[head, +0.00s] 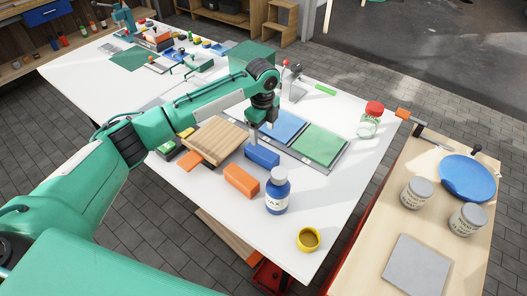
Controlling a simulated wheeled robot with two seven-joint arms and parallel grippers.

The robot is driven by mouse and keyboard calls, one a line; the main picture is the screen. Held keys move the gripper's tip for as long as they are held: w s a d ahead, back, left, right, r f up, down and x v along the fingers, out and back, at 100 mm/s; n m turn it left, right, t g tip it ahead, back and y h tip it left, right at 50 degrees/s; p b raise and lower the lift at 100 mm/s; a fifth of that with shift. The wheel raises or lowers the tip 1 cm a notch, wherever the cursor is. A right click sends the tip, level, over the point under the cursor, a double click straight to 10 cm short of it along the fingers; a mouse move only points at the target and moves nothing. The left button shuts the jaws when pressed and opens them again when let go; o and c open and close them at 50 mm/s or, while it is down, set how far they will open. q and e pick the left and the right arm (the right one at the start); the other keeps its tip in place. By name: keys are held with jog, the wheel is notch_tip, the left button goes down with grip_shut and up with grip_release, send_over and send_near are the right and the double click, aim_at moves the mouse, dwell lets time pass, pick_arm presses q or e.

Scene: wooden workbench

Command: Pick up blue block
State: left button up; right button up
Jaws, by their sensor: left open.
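The blue block (262,156) lies on the white table, between the wooden board and the blue and green pads. My left gripper (262,130) reaches in from the left and points down just above the block. It is open, with its fingertips close to the block's upper edge. I cannot tell whether the fingers touch it. My right gripper is not in view.
An orange block (241,182) and a blue wax bottle (277,192) stand close in front of the blue block. A wooden board (218,138) is to its left, and green (319,143) and blue (287,126) pads are to its right. A yellow ring (308,239) lies near the front edge.

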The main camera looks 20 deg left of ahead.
aim_at(262, 151)
pick_arm(q)
notch_tip(262, 151, down, 6)
jog(key=shift+f, duration=0.25)
jog(key=f, duration=0.1)
jog(key=f+p, duration=0.1)
jog(key=shift+w+a+f, duration=0.15)
jog(key=shift+a+f, duration=0.05)
jog(key=shift+f, duration=0.15)
notch_tip(262, 151, down, 2)
jog(key=shift+f+p, duration=0.1)
jog(key=shift+p, duration=0.25)
jog(key=shift+f, duration=0.15)
jog(key=c, duration=1)
jog(key=shift+c, duration=0.8)
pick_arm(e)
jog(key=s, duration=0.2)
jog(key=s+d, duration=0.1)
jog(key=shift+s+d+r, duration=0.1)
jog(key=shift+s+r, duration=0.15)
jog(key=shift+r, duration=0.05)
